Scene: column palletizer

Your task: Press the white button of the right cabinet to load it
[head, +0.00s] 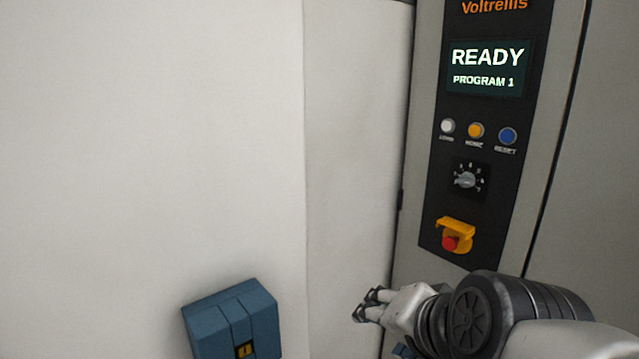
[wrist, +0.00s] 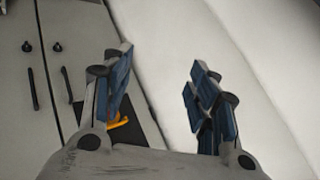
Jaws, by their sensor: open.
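The cabinet (head: 430,100) stands at the right of the head view, with a black control panel (head: 440,185). The white button (head: 447,126) is the left one in a row of three, beside an orange button (head: 475,130) and a blue button (head: 507,136). The screen (head: 487,67) reads READY, PROGRAM 1. My gripper (head: 372,304) is low, below and left of the panel, pointing left and apart from the white button. In the wrist view my gripper (wrist: 160,90) is open and empty; the panel's edge shows behind its left finger, and the buttons are not visible there.
Below the buttons are a dial (head: 468,179) and a red stop button (head: 450,243) under a yellow guard (head: 455,226). A blue box (head: 233,322) is at the bottom left, in front of a pale wall (head: 150,130). The wrist view shows dark handles (wrist: 31,89) on grey doors.

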